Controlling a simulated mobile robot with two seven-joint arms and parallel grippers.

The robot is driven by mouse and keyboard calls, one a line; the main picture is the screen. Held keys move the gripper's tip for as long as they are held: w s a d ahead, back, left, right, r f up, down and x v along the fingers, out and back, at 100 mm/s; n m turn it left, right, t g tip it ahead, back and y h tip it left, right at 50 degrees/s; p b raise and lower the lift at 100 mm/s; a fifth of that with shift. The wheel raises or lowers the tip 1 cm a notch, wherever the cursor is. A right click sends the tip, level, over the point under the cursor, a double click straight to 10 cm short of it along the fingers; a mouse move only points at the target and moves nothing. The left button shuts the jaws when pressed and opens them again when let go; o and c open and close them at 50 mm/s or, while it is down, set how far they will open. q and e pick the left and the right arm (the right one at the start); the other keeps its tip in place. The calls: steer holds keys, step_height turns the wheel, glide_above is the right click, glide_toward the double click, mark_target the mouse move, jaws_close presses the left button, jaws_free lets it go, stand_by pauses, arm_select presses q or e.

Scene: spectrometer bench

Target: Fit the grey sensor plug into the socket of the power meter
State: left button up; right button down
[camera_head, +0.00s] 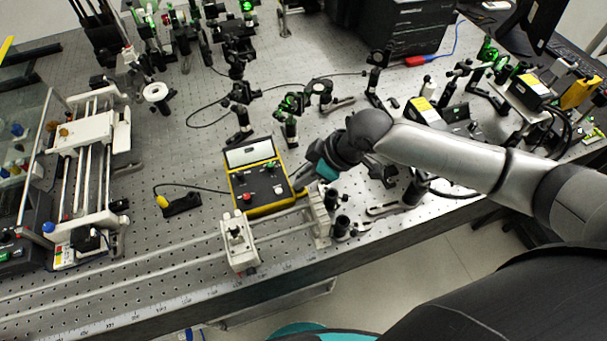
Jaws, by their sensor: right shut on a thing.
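The power meter (241,192) is a black box with yellow edges, a pale display at its top and several knobs on its face. It lies on the perforated bench near the front edge. My right gripper (301,178) is at the right side of the meter, low and close to its edge. It is shut on a small grey thing, which I take for the sensor plug; the fingers and the small size hide most of it. I cannot tell whether the plug touches the meter, and the socket cannot be made out. My left gripper is not in view.
A rail with white carriages (239,246) runs along the front edge, just below the meter. Optics posts (290,129) stand behind it. A black block with a yellow-tipped cable (182,205) lies to the left. A white-railed stage (88,130) stands farther left.

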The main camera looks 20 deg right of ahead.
steer(key=shift+s+d+f+p, duration=0.1)
steer(key=shift+s+f+p, duration=0.15)
steer(key=shift+f+p, duration=0.1)
steer(key=c, duration=0.7)
jaws_free()
steer(key=shift+c, duration=0.2)
steer(key=p+v, duration=0.1)
steer(key=v, duration=1.4)
steer(key=shift+w+r+p, duration=0.3)
steer(key=shift+r, duration=0.1)
